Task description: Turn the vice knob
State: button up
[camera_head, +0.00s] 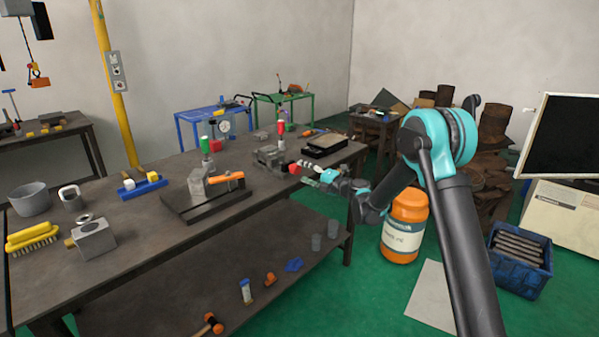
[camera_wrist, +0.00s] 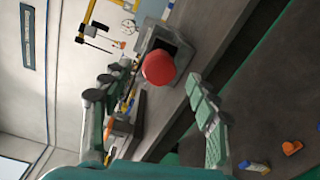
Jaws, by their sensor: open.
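The grey vice (camera_head: 268,157) sits on the workbench near its right edge. Its round red knob (camera_head: 293,169) sticks out on the right side, toward my gripper. My gripper (camera_head: 309,174) is open just right of the knob, with one finger above the other. In the wrist view the red knob (camera_wrist: 158,67) shows face-on between the fingertips, and part of the grey vice body (camera_wrist: 176,45) shows behind it. Neither finger visibly touches the knob. I cannot tell how far the fingertips reach along it.
The workbench (camera_head: 130,240) holds a black plate with a metal block and orange-handled clamp (camera_head: 226,178) left of the vice. A dark tray (camera_head: 325,143) lies behind the vice. An orange jar (camera_head: 404,226) and a blue crate (camera_head: 520,250) stand on the green floor.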

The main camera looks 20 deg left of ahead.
jog(key=shift+v, duration=1.9)
